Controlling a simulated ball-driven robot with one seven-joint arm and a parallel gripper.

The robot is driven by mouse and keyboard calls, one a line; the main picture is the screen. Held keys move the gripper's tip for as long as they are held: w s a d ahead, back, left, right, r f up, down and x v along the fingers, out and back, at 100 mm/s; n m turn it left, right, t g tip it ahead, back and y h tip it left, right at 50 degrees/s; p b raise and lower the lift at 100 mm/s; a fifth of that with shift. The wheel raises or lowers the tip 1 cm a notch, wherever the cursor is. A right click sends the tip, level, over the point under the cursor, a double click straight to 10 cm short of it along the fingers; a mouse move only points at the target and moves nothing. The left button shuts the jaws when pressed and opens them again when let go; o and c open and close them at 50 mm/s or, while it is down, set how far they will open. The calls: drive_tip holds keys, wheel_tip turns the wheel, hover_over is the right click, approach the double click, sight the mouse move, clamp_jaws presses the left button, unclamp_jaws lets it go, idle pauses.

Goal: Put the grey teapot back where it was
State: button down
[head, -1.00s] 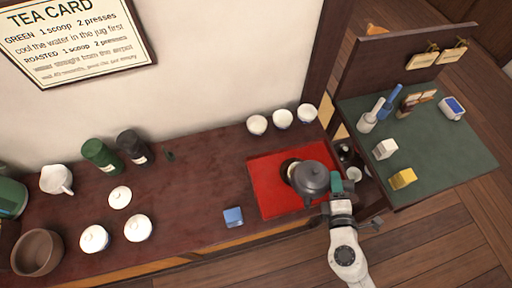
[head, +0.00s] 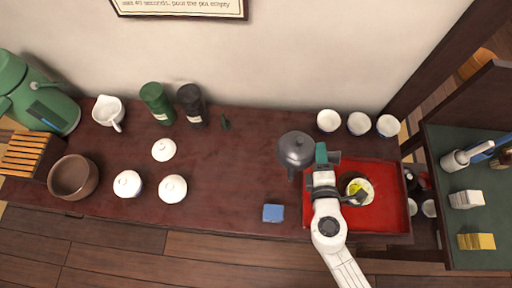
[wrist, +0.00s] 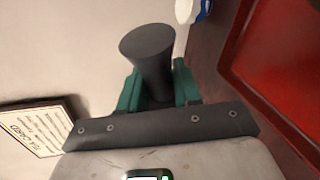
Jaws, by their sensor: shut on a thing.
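The grey teapot (head: 296,150) shows in the head view above the dark red-brown counter, just left of the red tray (head: 393,222). My gripper (head: 321,157) is shut on its side handle, with green fingers around it. In the wrist view the dark round handle (wrist: 148,45) stands up between my green fingertips (wrist: 158,88). The teapot's body is hidden in the wrist view. In the head view I cannot tell whether its base touches the counter.
A bowl with yellow-green contents (head: 355,188) sits on the tray. Several white cups, including one (head: 358,123), stand behind it. A blue block (head: 273,213) lies in front of the teapot. Green (head: 157,103) and black (head: 192,105) canisters stand left.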

sight(285, 158)
drive_tip(key=shift+m+h, duration=0.7)
drive_tip(key=shift+h, duration=0.1)
drive_tip(key=s+a+b, duration=0.1)
drive_tip(key=a, duration=0.2)
drive_tip(key=s+a+r+b, duration=0.1)
drive_tip(key=a, duration=0.2)
drive_tip(key=s+a+r+b, duration=0.1)
drive_tip(key=a, duration=0.3)
drive_tip(key=shift+s+b, duration=0.2)
drive_tip(key=shift+b, duration=0.2)
drive_tip(key=s+a+r+m+h+b, duration=0.1)
drive_tip(key=s+a+r+h+b, duration=0.15)
drive_tip(key=s+a, duration=0.4)
drive_tip(key=shift+y, duration=0.35)
drive_tip(key=w+f, duration=0.3)
drive_tip(key=w, duration=0.1)
drive_tip(key=w+f, duration=0.3)
drive_tip(key=w, duration=0.1)
drive_tip(key=w+f, duration=0.3)
drive_tip(key=w, duration=0.1)
drive_tip(key=shift+w+a+f, duration=0.1)
drive_tip(key=shift+w+f, duration=0.25)
drive_tip(key=shift+w, duration=0.05)
drive_tip(key=shift+w+f, duration=0.35)
drive_tip(key=shift+f, duration=1.65)
